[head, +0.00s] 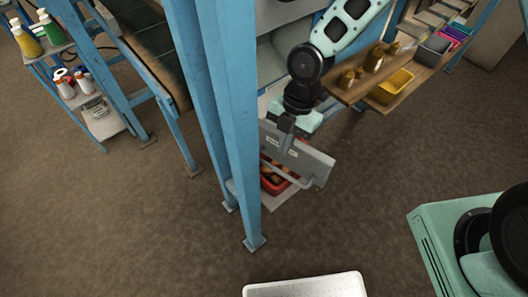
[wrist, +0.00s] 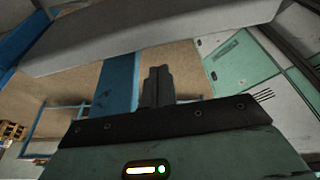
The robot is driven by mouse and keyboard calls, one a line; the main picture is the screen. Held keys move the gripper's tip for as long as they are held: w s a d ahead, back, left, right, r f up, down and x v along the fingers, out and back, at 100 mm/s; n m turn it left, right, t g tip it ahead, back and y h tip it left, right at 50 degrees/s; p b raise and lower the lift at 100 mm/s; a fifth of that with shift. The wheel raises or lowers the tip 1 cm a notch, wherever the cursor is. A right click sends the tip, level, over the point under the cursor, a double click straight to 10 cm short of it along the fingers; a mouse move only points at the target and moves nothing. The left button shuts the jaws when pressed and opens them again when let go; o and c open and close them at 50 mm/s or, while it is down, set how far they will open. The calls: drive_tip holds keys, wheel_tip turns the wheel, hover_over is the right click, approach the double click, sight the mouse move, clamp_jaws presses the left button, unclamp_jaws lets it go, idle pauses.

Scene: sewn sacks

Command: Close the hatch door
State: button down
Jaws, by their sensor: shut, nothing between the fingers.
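The hatch door looks to be the grey panel (head: 312,163) with a pale label, in the middle of the head view. It stands open, tilted out from the machine's front. A red crate (head: 270,184) with brownish items shows beneath and behind it. My gripper (head: 286,141) is shut and empty, pointing down at the panel's upper left edge. I cannot tell whether it touches. In the wrist view, the closed fingers (wrist: 157,72) point toward a wide grey slab (wrist: 150,42) across the top, probably the same door. The hinge is hidden.
A blue post (head: 240,120) stands close left of the door. A wooden shelf (head: 350,92) with brass-coloured weights and a yellow bin (head: 391,86) juts out at right. A white-topped surface (head: 305,287) is at the bottom. Brown floor between is clear.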

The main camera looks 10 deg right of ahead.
sight(278, 172)
drive_tip(key=p+x, duration=0.2)
drive_tip(key=x, duration=0.7)
drive_tip(key=shift+s+f, duration=0.15)
drive_tip(key=shift+f, duration=0.15)
drive_tip(key=shift+d, duration=0.1)
